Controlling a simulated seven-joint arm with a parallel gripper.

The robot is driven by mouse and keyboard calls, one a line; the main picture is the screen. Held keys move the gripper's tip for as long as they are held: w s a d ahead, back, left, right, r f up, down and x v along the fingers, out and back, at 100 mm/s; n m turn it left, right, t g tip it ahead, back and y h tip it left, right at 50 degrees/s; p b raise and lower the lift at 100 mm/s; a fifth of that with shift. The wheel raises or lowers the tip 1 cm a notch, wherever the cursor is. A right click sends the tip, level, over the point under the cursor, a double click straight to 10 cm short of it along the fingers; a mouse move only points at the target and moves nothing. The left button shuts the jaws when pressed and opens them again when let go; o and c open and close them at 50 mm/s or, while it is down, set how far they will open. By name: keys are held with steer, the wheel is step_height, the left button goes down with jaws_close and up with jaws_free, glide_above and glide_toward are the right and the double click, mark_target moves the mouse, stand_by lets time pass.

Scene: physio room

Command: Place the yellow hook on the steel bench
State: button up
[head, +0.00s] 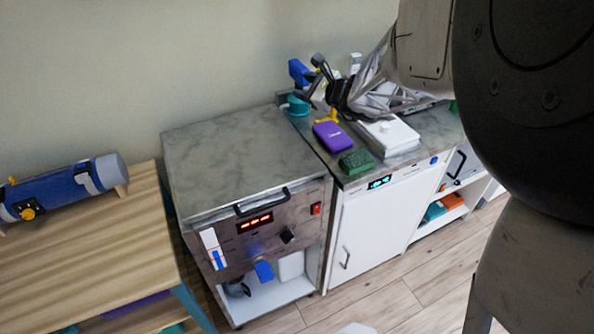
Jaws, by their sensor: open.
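A small yellow hook (333,117) is on the grey worktop of the right-hand unit, behind a purple box. It is partly hidden by my gripper. My gripper (322,85) reaches in from the upper right, with its dark fingers apart, just above and beside the hook. Whether they touch it I cannot tell. A grey, mottled, steel-looking bench top (235,150) on the left-hand unit is bare. The right-hand worktop (352,182) has a similar grey surface; I cannot tell for certain which one is the steel bench.
The purple box (334,137), a green block (356,162) and a white stack (388,137) crowd the right worktop. A teal round item (297,105) and a blue item (299,72) stand behind. A wooden table (90,235) with a blue roll (60,190) is at left.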

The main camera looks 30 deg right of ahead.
steer(key=s+a+r+n+g+y, duration=0.15)
steer(key=s+a+n+g, duration=0.25)
steer(key=s+a+n, duration=0.4)
steer(key=s+a+r+n+g, duration=0.2)
steer(key=s+a+n+g, duration=0.3)
steer(key=a, duration=0.5)
steer(key=s+n+g+h, duration=0.3)
steer(key=s+n+h, duration=0.4)
steer(key=s+n, duration=0.5)
steer(key=shift+s+a+h, duration=0.35)
steer(key=shift+s+a, duration=0.05)
steer(key=shift+s, duration=3.8)
steer(key=shift+o, duration=0.6)
steer(key=shift+r, duration=0.1)
